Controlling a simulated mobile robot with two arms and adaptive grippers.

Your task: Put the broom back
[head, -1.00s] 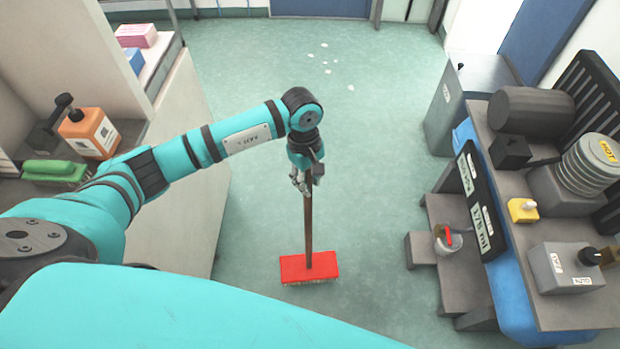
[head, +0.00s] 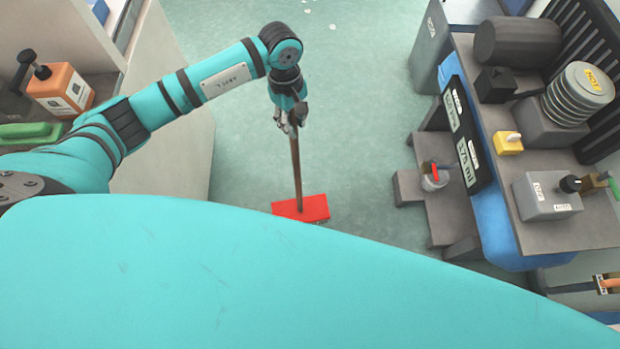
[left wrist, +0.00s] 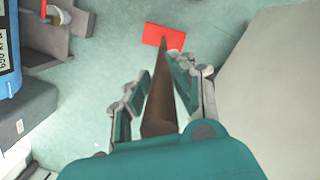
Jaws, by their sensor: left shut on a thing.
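The broom has a brown handle (head: 296,165) and a red head (head: 301,209). In the head view it hangs nearly upright from my left gripper (head: 290,117), which is shut on the upper handle. The near edge of the red head is partly hidden behind my own teal body. In the left wrist view, the handle (left wrist: 162,92) runs between the two fingers of my left gripper (left wrist: 155,98), with the red head (left wrist: 164,37) beyond. I cannot tell whether the head touches the floor. My right gripper is in neither view.
A workbench (head: 585,232) with a grey cylinder (head: 526,45), a yellow block (head: 508,143) and a grey box (head: 547,195) stands at right. A low step (head: 455,190) bears a small pot (head: 434,178). A counter with an orange bottle (head: 60,90) is at left. Green floor (head: 365,110) between is clear.

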